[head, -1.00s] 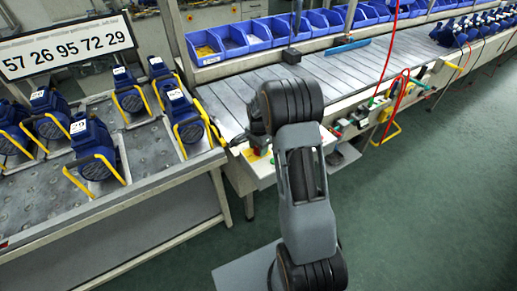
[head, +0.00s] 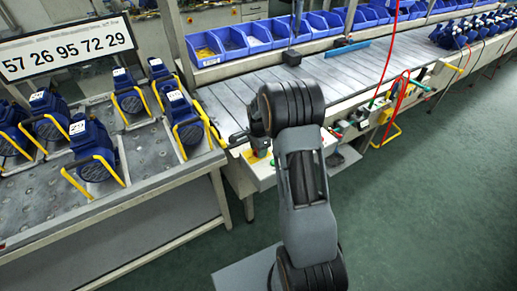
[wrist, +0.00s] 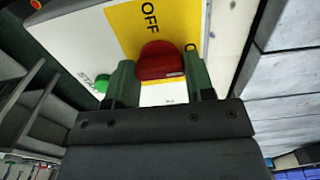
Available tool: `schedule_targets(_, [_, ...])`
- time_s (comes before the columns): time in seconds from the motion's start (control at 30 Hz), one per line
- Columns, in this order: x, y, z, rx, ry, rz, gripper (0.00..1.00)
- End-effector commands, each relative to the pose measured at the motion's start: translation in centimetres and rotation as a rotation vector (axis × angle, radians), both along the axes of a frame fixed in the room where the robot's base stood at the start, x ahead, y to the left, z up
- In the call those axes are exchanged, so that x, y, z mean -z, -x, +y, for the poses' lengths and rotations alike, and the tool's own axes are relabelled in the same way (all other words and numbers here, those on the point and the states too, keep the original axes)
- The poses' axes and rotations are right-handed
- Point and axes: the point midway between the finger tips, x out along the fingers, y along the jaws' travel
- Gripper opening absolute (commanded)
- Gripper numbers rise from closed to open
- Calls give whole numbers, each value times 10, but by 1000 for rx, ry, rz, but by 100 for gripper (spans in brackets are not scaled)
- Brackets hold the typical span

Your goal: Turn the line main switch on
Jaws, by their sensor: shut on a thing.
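The line main switch shows in the wrist view as a red knob (wrist: 160,61) on a yellow plate (wrist: 126,22) marked OFF. A second marking beside the knob is partly hidden. My gripper (wrist: 158,78) has its green fingers on either side of the knob and is shut on it. Which marking the knob points to cannot be told. In the head view my arm covers most of the switch box (head: 264,176) at the near end of the conveyor, and the knob cannot be made out there.
A green button (wrist: 102,83) sits beside the yellow plate. The conveyor (head: 330,76) runs behind the box, with blue bins (head: 230,40) above it. A bench with blue pumps (head: 95,150) stands at the left. The green floor at right is clear.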

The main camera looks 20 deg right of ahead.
Motion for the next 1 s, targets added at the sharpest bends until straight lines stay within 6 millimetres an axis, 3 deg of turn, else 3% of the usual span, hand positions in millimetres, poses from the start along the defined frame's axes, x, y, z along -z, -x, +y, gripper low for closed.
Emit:
schedule_targets(0.3, [0,0,0,1,0,-1,74])
schedule_targets(0.63, [-6,-1,0,0,0,-3,74])
schedule_targets(0.77, [-25,-1,0,0,0,-6,74])
schedule_targets(1.0, [-75,-1,0,1,1,-6,74])
